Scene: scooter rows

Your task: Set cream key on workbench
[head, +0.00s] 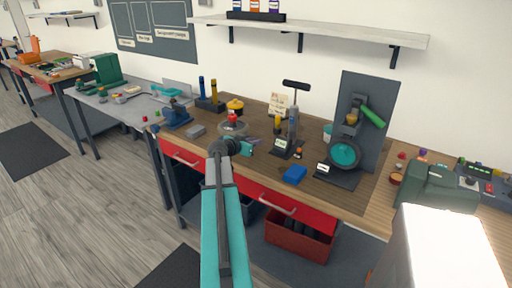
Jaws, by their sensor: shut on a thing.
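The workbench (374,217) has a wooden top with a dark mat and red drawers below. My teal and dark arm reaches up from the bottom of the head view to the workbench's front edge. My gripper (246,147) is small and partly hidden by my wrist, over the front of the top near a grey round dish (233,128) with a red thing in it. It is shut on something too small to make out. I cannot pick out a cream key. I cannot tell whether the gripper touches the top.
A blue block (295,174) lies near the front edge, right of my gripper. A stand with a teal disc (345,155) and a dark upright tool (292,125) stand behind. A blue vise (177,112) is left. A red bin (300,238) is below.

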